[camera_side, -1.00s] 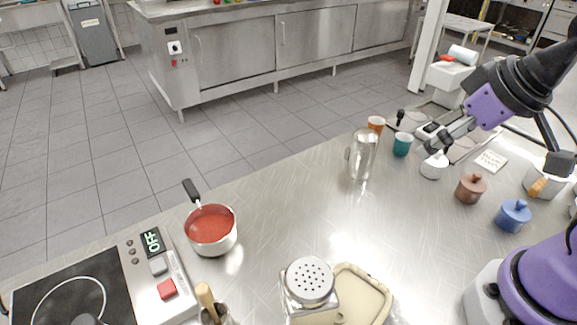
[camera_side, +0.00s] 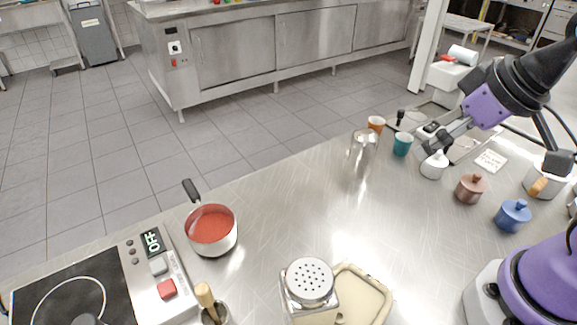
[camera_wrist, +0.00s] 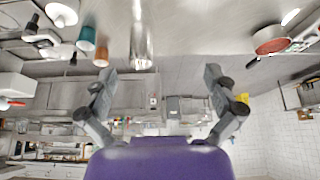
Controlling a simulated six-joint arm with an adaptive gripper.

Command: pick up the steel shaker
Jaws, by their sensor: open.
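The steel shaker (camera_side: 362,154) looks like a tall, shiny cylinder standing upright near the counter's far edge. In the wrist view the shaker (camera_wrist: 141,46) is at the top, slightly left of the middle between my fingers and apart from them. My gripper (camera_side: 430,138) is to the right of the shaker in the side view, in the air near the white pot. In the wrist view my gripper (camera_wrist: 159,76) has its two fingers spread wide with nothing between them.
A teal cup (camera_side: 402,144) and an orange cup (camera_side: 376,124) stand close right of the shaker. A white pot (camera_side: 434,167), brown pot (camera_side: 470,188) and blue pot (camera_side: 513,215) stand farther right. A red-filled saucepan (camera_side: 211,229) and perforated-lid container (camera_side: 310,282) are nearer. The counter centre is clear.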

